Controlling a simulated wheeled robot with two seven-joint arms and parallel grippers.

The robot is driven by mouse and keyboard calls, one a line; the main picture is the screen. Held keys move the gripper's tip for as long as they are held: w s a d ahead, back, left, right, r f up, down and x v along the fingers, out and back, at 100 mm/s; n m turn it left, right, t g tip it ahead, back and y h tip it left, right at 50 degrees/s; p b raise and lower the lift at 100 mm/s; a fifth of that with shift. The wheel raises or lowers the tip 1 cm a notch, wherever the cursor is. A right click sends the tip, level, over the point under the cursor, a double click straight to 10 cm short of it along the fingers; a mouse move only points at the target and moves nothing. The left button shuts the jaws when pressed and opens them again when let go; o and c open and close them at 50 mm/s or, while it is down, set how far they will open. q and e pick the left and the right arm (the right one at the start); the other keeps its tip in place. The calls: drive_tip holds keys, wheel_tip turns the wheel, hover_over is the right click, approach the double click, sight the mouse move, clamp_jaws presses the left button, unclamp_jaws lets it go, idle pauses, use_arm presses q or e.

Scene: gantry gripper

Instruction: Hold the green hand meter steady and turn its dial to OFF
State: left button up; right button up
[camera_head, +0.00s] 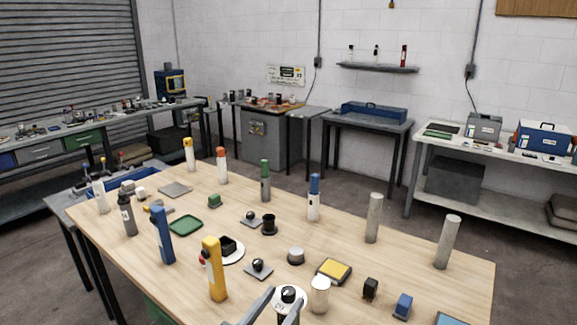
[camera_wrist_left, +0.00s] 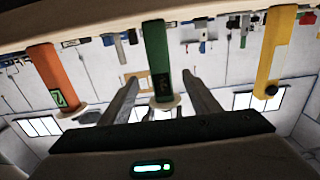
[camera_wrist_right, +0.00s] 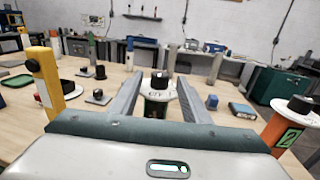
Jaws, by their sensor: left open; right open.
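The green hand meter (camera_wrist_right: 154,109) stands upright at the table's near edge, with a black dial (camera_wrist_right: 160,82) on a white round face at its top. In the head view only its top (camera_head: 288,295) shows. My right gripper (camera_wrist_right: 161,75) is open, its fingers on either side of the dial, with gaps visible. The left wrist view is upside down; there the green body (camera_wrist_left: 157,55) shows between the spread fingers of my left gripper (camera_wrist_left: 161,80), which is open and empty. The dial's setting cannot be read.
An orange meter (camera_wrist_right: 290,122) and a yellow meter (camera_wrist_right: 46,80) stand on either side. Several pots, knobs, small blocks and cylinders crowd the wooden table (camera_head: 335,235). A white cylinder (camera_head: 320,294) stands close to the right of the green meter.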

use_arm(q)
drive_tip(key=shift+v, duration=1.1)
